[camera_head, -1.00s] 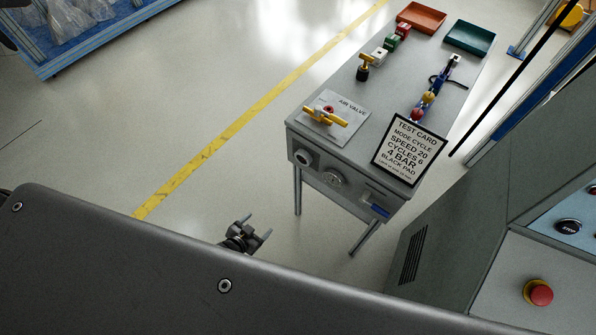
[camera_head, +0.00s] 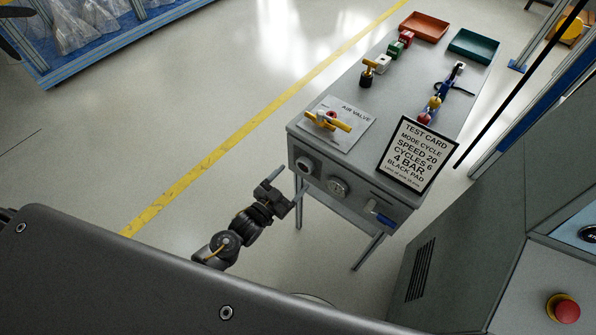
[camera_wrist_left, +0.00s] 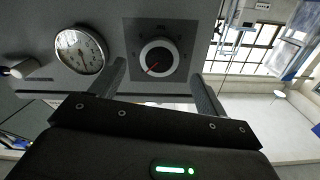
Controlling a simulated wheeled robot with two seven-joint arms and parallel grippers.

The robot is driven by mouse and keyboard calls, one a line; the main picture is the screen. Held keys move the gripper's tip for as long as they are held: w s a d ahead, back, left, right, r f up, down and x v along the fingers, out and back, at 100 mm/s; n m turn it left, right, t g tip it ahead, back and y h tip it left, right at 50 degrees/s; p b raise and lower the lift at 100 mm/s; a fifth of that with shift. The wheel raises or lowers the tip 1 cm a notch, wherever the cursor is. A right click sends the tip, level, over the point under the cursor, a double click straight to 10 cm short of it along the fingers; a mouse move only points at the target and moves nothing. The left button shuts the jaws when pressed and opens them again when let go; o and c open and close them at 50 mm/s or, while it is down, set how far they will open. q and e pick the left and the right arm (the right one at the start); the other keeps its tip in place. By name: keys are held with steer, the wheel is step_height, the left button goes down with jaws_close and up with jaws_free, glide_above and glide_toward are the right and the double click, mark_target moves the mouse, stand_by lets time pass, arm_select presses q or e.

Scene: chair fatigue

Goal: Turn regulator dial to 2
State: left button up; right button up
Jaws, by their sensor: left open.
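The regulator dial (camera_head: 305,165) is a round knob at the left of the grey cart's front face. In the left wrist view the dial (camera_wrist_left: 158,57) is a dark knob with a pale rim and a red pointer line toward the lower left, on a dark square plate. The plate's marks are too small to read. My left gripper (camera_head: 284,185) is open and empty, in front of and below the dial, apart from it. In the left wrist view its fingers (camera_wrist_left: 160,75) stand either side of the dial's lower edge. My right gripper is not in view.
A round gauge (camera_head: 338,187) sits beside the dial, with a blue-handled lever (camera_head: 381,216) farther right. On the cart top are a yellow air valve (camera_head: 328,121) and a test card (camera_head: 415,155). A grey machine with a red button (camera_head: 566,309) stands at right. Floor left of the cart is clear.

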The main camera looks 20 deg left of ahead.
mark_target(303, 168)
arm_select(q)
steer(key=shift+x, duration=2)
steer(key=shift+c, duration=0.2)
steer(key=c, duration=0.9)
